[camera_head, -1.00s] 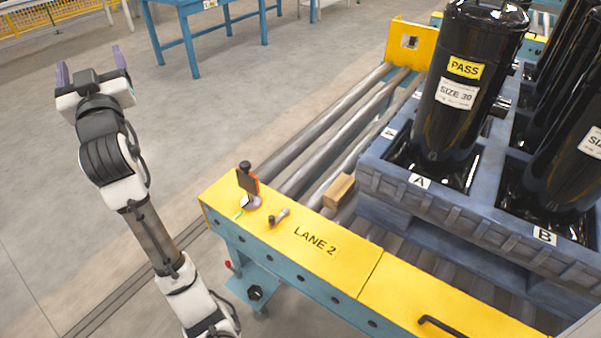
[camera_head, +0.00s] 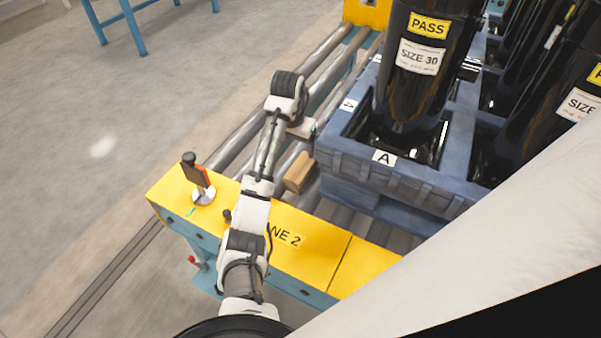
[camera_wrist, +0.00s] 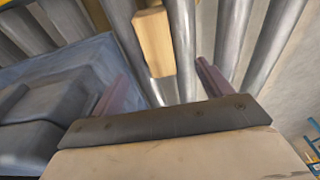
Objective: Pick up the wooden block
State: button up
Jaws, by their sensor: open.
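The wooden block (camera_head: 298,172) is a small tan box on the metal rollers, beside the blue pallet's left corner and just behind the yellow lane edge. In the wrist view the block (camera_wrist: 154,42) shows at the top centre, ahead of my fingers and apart from them. My gripper (camera_wrist: 165,80) is open and empty, its two purple fingers spread. In the head view my arm reaches over the yellow edge to the rollers. The gripper end there is mostly hidden behind my wrist, just behind and close to the block.
A yellow rail (camera_head: 310,262) carries an orange-and-black upright device (camera_head: 198,180) and a small dark knob (camera_head: 227,215). Bare rollers (camera_head: 240,140) lie left of the block.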

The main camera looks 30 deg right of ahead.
aim_at(301, 166)
jog(key=f, duration=0.6)
jog(key=shift+w+d+f, duration=0.25)
jog(key=shift+d, duration=0.15)
jog(key=shift+w+d+f, duration=0.1)
jog(key=shift+d+f, duration=0.15)
jog(key=shift+f, duration=0.65)
jog(key=shift+s+d+f, duration=0.1)
jog(key=shift+d+f, duration=0.2)
jog(key=shift+f, duration=0.55)
jog(key=shift+w+d+f, duration=0.1)
jog(key=shift+d+f, duration=0.15)
jog(key=shift+f, duration=0.65)
jog(key=shift+c, duration=0.5)
jog(key=c, duration=1)
jog(key=shift+r, duration=0.1)
jog(key=shift+c, duration=0.3)
